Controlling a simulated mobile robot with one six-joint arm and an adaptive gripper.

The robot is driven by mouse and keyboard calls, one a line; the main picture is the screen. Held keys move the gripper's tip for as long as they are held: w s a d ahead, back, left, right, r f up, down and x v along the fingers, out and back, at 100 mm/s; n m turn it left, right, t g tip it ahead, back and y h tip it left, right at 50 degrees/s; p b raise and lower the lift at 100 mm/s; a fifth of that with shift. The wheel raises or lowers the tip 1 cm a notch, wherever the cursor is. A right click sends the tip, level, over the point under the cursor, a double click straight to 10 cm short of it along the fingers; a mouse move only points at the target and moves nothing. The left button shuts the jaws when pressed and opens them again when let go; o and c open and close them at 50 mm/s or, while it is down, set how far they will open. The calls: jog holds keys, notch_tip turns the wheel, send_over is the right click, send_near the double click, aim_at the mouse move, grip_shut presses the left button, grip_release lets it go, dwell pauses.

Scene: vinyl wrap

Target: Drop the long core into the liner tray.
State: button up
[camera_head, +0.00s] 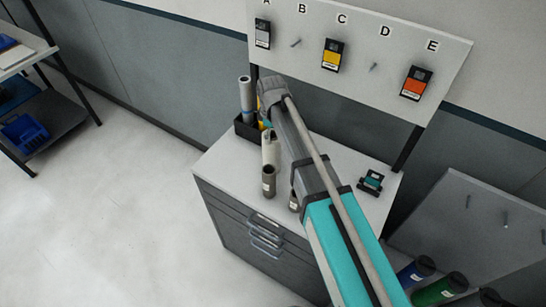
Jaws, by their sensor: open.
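My arm reaches from the lower right over the bench, and my gripper (270,95) is at its far end, above the back left of the benchtop. It is open; its fingertips are largely hidden by my arm. A black tray (243,129) stands at the back left corner. A tall grey tube (246,99) stands upright in it. A pale cylinder (270,150) is upright just in front of the tray, below my gripper. I cannot tell which tube is the long core, nor whether the black tray is the liner tray.
Short grey-brown cylinders stand near the front edge, one (268,182) clear and one (294,199) partly behind my arm. A small dark and teal item (371,182) lies at right. A lettered peg board (360,45) rises behind. The bench's front left is clear.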

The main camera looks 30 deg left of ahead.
aim_at(272, 153)
jog(key=shift+f+b, duration=1.2)
jog(key=shift+f, duration=0.3)
jog(key=c, duration=1.3)
